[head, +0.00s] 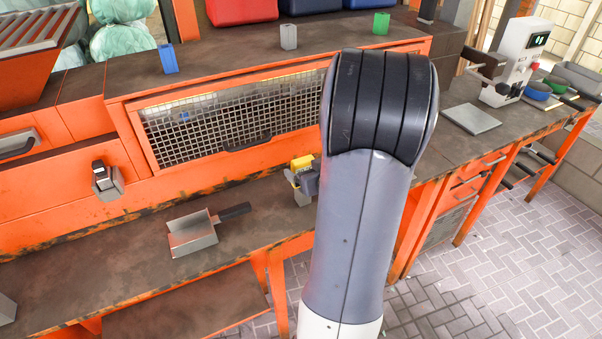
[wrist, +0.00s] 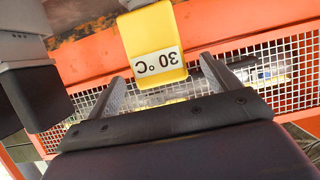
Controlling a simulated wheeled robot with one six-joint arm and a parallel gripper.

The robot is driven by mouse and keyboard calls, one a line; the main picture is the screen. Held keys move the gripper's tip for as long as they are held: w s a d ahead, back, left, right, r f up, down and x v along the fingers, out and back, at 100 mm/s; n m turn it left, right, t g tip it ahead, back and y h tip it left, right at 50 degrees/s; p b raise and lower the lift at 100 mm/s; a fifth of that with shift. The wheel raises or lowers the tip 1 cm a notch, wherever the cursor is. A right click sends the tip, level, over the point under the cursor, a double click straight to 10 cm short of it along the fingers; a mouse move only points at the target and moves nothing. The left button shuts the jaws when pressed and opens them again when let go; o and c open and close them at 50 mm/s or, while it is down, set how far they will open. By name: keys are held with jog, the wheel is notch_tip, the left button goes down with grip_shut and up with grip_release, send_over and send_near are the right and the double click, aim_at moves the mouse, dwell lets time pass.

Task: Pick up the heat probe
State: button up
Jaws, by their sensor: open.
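The yellow piece marked 30 °C, which I take for the heat probe (wrist: 155,45), shows at the top centre of the wrist view, its label upside down. My gripper (wrist: 163,70) is open, with one finger to each side of the yellow piece and gaps between. I cannot tell how deep it sits between the fingertips. In the head view the yellow probe (head: 302,162) shows just left of my arm, in front of the orange bench and above the lower shelf. A grey part adjoins it; I cannot tell whether that is my gripper. My arm hides the rest.
A metal scoop with a dark handle (head: 192,235) lies on the lower shelf (head: 100,275). A wire-mesh panel (head: 215,125) is behind the probe. Small blue (head: 168,58), grey (head: 289,37) and green (head: 381,22) blocks stand on the upper bench. A white machine (head: 520,58) stands at right.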

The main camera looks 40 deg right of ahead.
jog(key=shift+p+x, duration=0.3)
jog(key=shift+x, duration=2.4)
jog(key=shift+d+r, duration=0.1)
jog(key=c, duration=1.2)
jog(key=shift+r+p, duration=5.35)
jog(key=shift+r, duration=3.45)
